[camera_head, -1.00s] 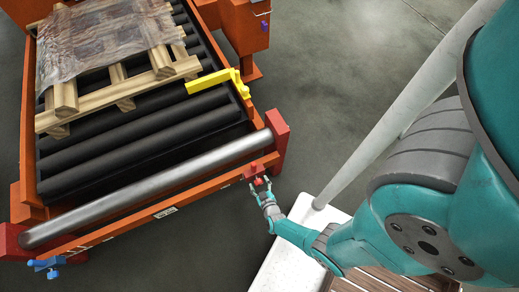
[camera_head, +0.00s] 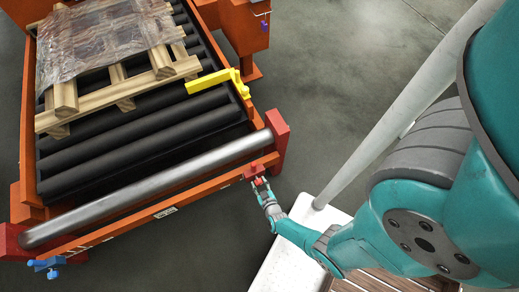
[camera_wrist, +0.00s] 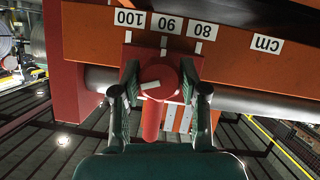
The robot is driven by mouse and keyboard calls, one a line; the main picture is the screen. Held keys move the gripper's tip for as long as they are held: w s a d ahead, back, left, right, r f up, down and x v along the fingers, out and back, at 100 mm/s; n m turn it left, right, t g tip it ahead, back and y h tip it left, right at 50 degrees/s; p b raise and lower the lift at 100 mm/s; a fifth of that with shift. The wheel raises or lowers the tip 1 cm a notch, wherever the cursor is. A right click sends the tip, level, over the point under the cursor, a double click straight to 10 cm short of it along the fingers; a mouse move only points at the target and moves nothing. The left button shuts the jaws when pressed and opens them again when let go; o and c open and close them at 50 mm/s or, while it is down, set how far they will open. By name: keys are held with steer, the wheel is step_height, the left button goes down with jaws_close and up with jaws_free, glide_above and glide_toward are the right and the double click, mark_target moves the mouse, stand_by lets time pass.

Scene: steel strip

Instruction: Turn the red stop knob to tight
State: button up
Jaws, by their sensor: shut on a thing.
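The red stop knob (camera_wrist: 165,78) is in the middle of the wrist view, on a red block at the orange rail. It has a round hub with a short white mark and a red bar pointing down in the picture. My gripper (camera_wrist: 158,90) is shut on the knob, one finger on each side. In the head view the knob (camera_head: 255,171) is small at the rail's right end, with my gripper (camera_head: 262,185) on it; the knob's angle cannot be made out there.
An orange rail (camera_wrist: 240,42) carries upside-down labels 100, 90, 80 and cm. A steel roller (camera_head: 150,190) runs between red end posts. Black rollers bear a wrapped wooden pallet (camera_head: 120,88). A yellow bracket (camera_head: 215,82) and a blue clamp (camera_head: 46,265) sit on the frame.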

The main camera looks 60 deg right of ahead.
mark_target(260, 183)
steer(key=m+t+y, duration=0.1)
steer(key=m+y, duration=0.1)
steer(key=m, duration=0.1)
steer(key=shift+s+d+m, duration=0.1)
steer(key=shift+m, duration=0.3)
steer(key=m+t+y, duration=0.1)
steer(key=m+t, duration=0.1)
steer(key=m, duration=0.1)
steer(key=shift+m+y, duration=0.3)
steer(key=shift+y, duration=0.1)
steer(key=shift+m+t, duration=0.3)
stand_by(0.4)
steer(key=o, duration=1.1)
steer(key=shift+o, duration=0.2)
steer(key=shift+r, duration=0.15)
steer(key=shift+r, duration=4.85)
